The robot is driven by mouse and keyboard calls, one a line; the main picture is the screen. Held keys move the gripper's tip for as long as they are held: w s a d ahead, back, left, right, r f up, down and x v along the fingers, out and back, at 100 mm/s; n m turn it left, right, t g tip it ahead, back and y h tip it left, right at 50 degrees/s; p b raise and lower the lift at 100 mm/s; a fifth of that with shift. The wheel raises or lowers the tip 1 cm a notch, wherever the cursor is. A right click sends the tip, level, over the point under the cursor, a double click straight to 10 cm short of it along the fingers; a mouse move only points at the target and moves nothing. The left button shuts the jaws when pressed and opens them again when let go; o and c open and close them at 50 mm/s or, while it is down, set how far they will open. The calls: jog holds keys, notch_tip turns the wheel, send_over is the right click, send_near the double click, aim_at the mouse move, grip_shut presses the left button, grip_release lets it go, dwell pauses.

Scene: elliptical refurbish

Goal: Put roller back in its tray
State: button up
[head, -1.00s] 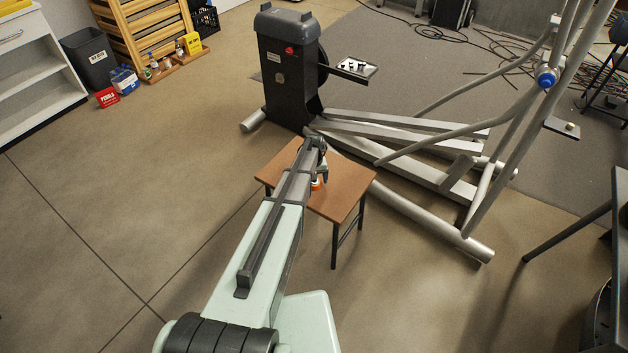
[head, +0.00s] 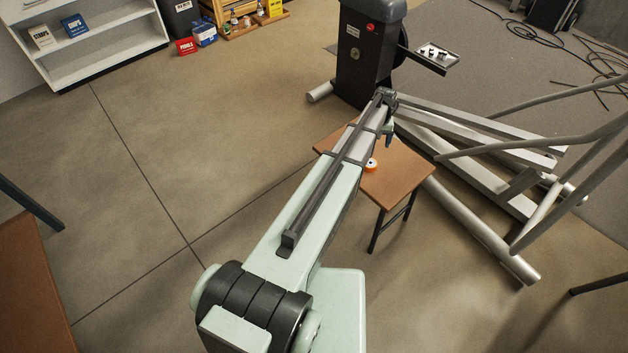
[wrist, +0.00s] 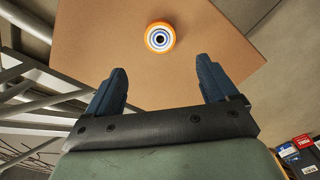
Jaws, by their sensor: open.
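The roller (head: 371,166) is a small orange wheel with a white side, lying on a small brown table. In the wrist view the roller (wrist: 160,37) shows its blue and white ringed face and dark centre. My gripper (head: 388,137) is over the far part of the table. In the wrist view my gripper (wrist: 161,68) is open and empty, its two dark blue fingers apart. The roller appears beyond the fingertips, in line with the gap and not between them.
The brown table (head: 405,180) stands beside the elliptical's base (head: 480,230), whose long grey rails run close along its right. The dark upright (head: 368,65) rises behind. Shelves (head: 105,55) and a crate stand at the back left. The floor left of the table is clear.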

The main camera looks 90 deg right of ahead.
jog(key=w+a+f+n+y, duration=0.1)
jog(key=w+a+f+n, duration=0.2)
jog(key=w, duration=1.1)
jog(key=w+a+f+n, duration=0.1)
jog(key=w+a+f, duration=0.3)
jog(key=w, duration=1)
jog(key=w+a+f+n+g+y, duration=0.15)
jog(key=w+a+f, duration=0.25)
jog(key=w+a, duration=0.6)
jog(key=w+a+f+n, duration=0.2)
jog(key=w+a+f, duration=0.2)
jog(key=w+a, duration=0.65)
jog(key=w+a+f+n+g, duration=0.1)
jog(key=w+a+n, duration=0.15)
jog(key=a, duration=0.55)
jog(key=w+a+f+n+g, duration=0.1)
jog(key=w+a+f, duration=0.1)
jog(key=w+a, duration=0.35)
jog(key=w+a+f+n, duration=0.1)
jog(key=a, duration=0.8)
jog(key=s+a+n+g+h, duration=0.1)
jog(key=s+a+n, duration=0.2)
jog(key=a, duration=0.7)
jog(key=s+a+n+g+h, duration=0.1)
jog(key=s+a+n+g, duration=0.1)
jog(key=s+a, duration=0.5)
jog(key=shift+s+a+n, duration=0.3)
jog(key=shift+a+n, duration=0.2)
jog(key=shift+a, duration=1.65)
